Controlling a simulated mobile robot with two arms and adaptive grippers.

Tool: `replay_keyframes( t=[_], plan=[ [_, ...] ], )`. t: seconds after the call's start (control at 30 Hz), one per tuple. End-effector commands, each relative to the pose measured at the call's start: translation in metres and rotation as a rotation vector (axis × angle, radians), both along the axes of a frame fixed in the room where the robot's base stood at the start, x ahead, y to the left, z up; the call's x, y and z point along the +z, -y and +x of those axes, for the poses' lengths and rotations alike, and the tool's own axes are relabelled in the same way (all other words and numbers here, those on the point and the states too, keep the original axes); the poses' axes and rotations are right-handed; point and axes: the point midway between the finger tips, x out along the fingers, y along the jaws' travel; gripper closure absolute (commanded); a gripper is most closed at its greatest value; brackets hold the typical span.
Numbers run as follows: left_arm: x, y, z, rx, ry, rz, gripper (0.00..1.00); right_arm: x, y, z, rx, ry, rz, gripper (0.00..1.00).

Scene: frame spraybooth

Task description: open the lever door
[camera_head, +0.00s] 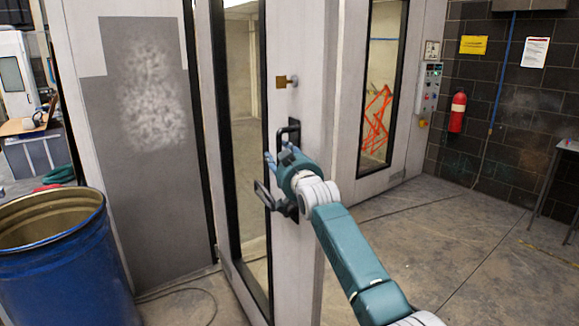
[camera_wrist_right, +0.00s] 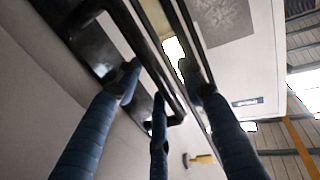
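The lever door (camera_head: 311,80) is a pale panel with a tall black-framed glass pane. It appears angled out from the booth wall, its bottom edge running toward me. Its black lever handle (camera_head: 289,131) is on the right stile, partly hidden by my right gripper (camera_head: 266,180). The fingers are spread apart at the handle. In the right wrist view, the black handle bar (camera_wrist_right: 149,50) runs between the blue fingers of my right gripper (camera_wrist_right: 160,90), which do not look closed on it. Contact is unclear. My left gripper is out of view.
A blue drum (camera_head: 65,270) stands at lower left, near a grey-patched panel (camera_head: 145,190). A control box (camera_head: 429,88) and a red extinguisher (camera_head: 457,112) are on the walls at right. A table (camera_head: 567,146) is at far right. The floor right of the door is mostly clear.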

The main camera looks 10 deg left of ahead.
Motion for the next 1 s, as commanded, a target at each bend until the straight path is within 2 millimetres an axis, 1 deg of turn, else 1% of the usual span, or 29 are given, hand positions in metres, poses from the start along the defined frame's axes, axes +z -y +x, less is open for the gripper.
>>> replay_keyframes(
  t=[0.37,0.8,1.0],
  plan=[
    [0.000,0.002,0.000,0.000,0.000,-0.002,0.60,-0.001,0.017,-0.035,-0.002,0.001,0.000,0.61],
    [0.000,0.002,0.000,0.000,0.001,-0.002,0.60,0.000,0.042,-0.089,-0.002,0.001,0.000,0.61],
    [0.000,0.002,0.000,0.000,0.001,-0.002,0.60,0.000,0.047,-0.101,-0.002,0.002,-0.001,0.61]
  ],
)
